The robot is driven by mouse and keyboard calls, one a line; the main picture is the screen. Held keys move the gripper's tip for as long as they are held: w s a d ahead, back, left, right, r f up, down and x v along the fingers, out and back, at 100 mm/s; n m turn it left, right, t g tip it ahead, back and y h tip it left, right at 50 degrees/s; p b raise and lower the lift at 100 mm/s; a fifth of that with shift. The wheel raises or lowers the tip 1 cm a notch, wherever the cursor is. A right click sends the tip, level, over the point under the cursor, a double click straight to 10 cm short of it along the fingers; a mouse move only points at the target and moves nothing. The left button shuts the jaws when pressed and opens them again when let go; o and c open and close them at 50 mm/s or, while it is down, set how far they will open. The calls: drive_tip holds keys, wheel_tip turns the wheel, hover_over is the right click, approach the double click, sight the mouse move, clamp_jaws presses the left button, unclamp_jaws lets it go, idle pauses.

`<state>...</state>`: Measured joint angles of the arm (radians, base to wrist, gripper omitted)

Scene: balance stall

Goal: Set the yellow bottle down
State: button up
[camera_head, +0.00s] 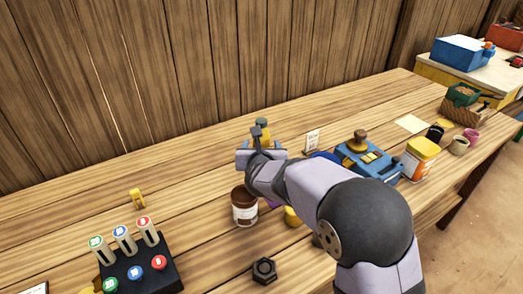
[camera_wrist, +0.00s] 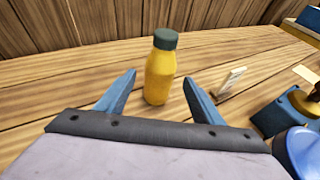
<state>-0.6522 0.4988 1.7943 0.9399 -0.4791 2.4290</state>
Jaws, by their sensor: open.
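The yellow bottle (camera_wrist: 160,78) has a dark green cap and stands upright on the wooden table in the wrist view. In the head view its capped top (camera_head: 262,128) shows just behind my gripper, which hides much of the rest. My gripper (camera_wrist: 159,88) is open, with one blue finger on each side of the bottle and a visible gap to it on both sides. In the head view my gripper (camera_head: 258,146) is low over the table, in front of the bottle.
A small white card (camera_head: 312,140) stands right of the bottle. A blue scale-like device (camera_head: 366,162) is farther right, with an orange-white tub (camera_head: 419,158) beyond. A brown jar (camera_head: 244,207) stands near my arm. The table left of the bottle is clear.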

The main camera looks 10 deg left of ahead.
drive_tip(key=shift+v, duration=1.1)
